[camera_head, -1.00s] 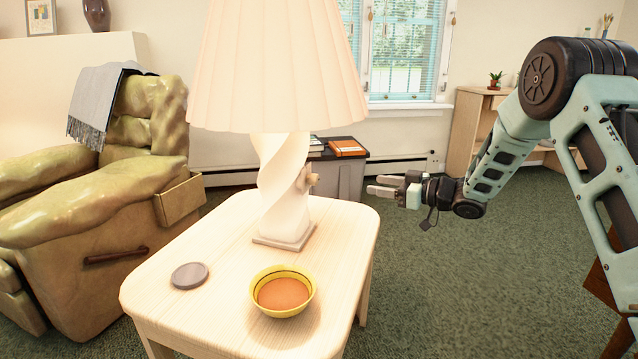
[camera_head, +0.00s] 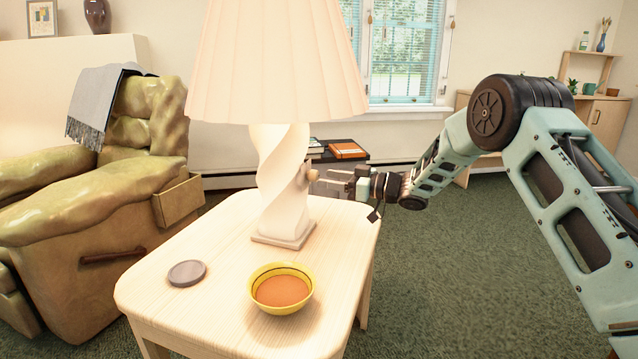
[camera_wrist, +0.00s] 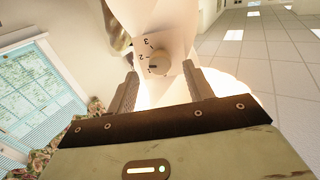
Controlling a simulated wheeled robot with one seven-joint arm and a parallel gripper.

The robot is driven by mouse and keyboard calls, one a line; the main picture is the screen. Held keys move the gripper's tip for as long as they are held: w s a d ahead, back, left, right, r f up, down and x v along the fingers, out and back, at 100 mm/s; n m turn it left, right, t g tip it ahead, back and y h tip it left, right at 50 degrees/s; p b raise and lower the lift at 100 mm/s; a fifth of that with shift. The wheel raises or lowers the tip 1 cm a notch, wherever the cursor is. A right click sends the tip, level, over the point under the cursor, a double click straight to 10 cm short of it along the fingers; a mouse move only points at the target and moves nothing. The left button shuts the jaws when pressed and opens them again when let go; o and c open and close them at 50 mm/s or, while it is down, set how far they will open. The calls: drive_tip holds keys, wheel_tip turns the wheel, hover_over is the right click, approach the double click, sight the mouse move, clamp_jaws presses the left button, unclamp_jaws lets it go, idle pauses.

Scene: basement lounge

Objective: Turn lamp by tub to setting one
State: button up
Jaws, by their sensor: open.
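The lamp (camera_head: 280,185) has a white twisted base and a pleated cream shade, and stands on the pale wooden table. Its round knob (camera_head: 312,176) sticks out of the base's right side. In the wrist view the knob (camera_wrist: 157,65) sits on a plate with the numbers 2 and 3 legible; I cannot tell surely which mark it points to. My gripper (camera_head: 322,184) is open, right of the lamp at knob height. In the wrist view its two fingers (camera_wrist: 160,76) lie either side of the knob, without clear contact.
A yellow bowl (camera_head: 282,290) and a grey round disc (camera_head: 187,273) are on the table (camera_head: 215,300). A green armchair (camera_head: 90,230) stands left. Open carpet (camera_head: 450,270) lies right of the table.

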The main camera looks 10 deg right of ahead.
sight(318, 177)
drive_tip(key=shift+b+x, duration=0.3)
drive_tip(key=shift+x, duration=1.7)
drive_tip(key=c, duration=1)
drive_tip(key=shift+f+n+b, duration=0.1)
drive_tip(key=shift+n+b, duration=1.1)
drive_tip(key=shift+n, duration=3.8)
